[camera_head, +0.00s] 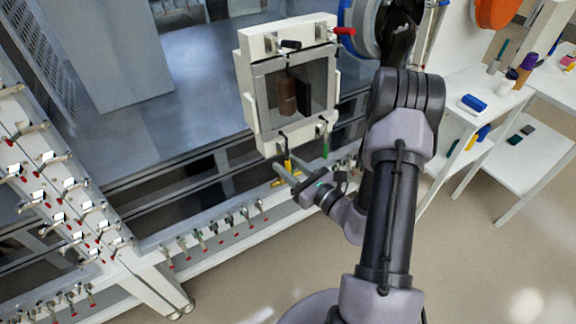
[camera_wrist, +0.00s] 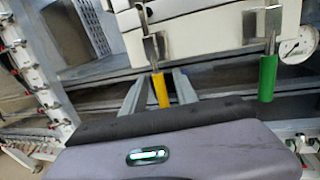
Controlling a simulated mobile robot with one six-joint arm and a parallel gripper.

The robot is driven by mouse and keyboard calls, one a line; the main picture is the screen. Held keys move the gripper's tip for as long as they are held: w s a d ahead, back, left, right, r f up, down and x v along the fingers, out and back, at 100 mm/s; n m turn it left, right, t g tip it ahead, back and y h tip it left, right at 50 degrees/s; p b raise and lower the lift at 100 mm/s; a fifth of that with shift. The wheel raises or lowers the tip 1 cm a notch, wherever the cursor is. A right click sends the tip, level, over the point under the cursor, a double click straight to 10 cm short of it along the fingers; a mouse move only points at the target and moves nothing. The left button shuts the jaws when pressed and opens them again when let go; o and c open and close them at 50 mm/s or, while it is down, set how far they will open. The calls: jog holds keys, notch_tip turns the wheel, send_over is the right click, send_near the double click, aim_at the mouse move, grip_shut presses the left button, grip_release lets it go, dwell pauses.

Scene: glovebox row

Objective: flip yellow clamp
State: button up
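The yellow clamp (camera_head: 287,163) is at the lower left corner of a white framed door on the glovebox. In the wrist view its yellow handle (camera_wrist: 160,91) hangs down from a metal bracket, tilted slightly. My gripper (camera_head: 284,176) is just below the clamp. In the wrist view my gripper (camera_wrist: 157,85) is open, with one finger on each side of the yellow handle in the picture. I see a gap between the handle and each finger. I cannot tell how deep the handle sits between them.
The green-handled clamp (camera_wrist: 267,77) hangs to the right. Black (camera_head: 290,44) and red (camera_head: 344,31) clamp handles are at the door's top. A brown bottle (camera_head: 287,94) shows behind the door's window (camera_head: 262,85). White shelves (camera_head: 471,82) stand at right. A round gauge (camera_wrist: 299,46) is at right.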

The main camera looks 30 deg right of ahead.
jog(key=shift+c, duration=0.2)
grip_shut()
dwell(1.1)
